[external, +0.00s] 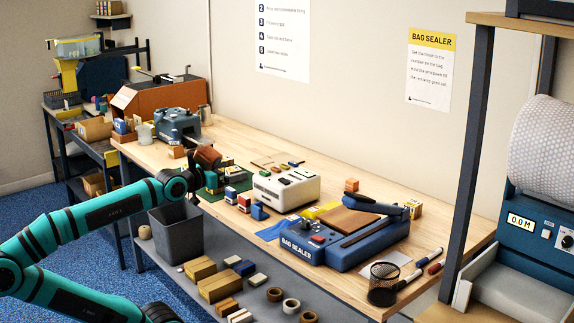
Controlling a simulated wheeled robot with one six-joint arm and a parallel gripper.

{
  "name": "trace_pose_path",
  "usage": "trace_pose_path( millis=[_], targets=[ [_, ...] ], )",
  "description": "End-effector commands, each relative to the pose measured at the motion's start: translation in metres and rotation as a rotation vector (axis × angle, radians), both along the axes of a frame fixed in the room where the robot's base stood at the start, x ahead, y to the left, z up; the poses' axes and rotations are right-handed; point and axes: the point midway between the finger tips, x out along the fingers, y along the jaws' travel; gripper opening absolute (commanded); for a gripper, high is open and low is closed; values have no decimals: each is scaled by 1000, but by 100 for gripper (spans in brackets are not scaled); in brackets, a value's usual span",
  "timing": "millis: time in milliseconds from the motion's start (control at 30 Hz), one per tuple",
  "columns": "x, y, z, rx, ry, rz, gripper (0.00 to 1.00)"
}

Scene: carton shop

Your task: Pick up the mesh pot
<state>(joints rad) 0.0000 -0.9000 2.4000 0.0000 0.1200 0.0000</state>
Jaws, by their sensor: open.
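The mesh pot (384,272) is a small dark wire-mesh cup near the front right edge of the wooden bench (465,240). It looks empty and its dark base shows below. My gripper (210,179) is at the end of the teal arm, over the left-middle part of the bench. It is far to the left of the pot and does not touch it. The fingers are small and partly lost against the dark things behind them. The gripper is open, and I see nothing held in it.
Pens (428,260) lie right of the pot, with a pale sheet (385,257) behind it. The blue bag sealer (345,245) and a cream machine (286,187) stand between my gripper and the pot. A dark post (467,160) rises at the right.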

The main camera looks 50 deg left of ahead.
Motion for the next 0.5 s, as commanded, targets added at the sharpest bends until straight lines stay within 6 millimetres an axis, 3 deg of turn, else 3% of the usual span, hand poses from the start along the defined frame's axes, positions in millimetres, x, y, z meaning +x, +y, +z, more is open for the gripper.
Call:
trace_pose_path(
  millis=[133, 267, 500],
  targets=[
    [0, 0, 12, 0, -1, 0, 96],
    [1, 0, 49, 0, -3, 0, 96],
    [35, -26, 65, -84, 122, -65, 96]
  ],
)
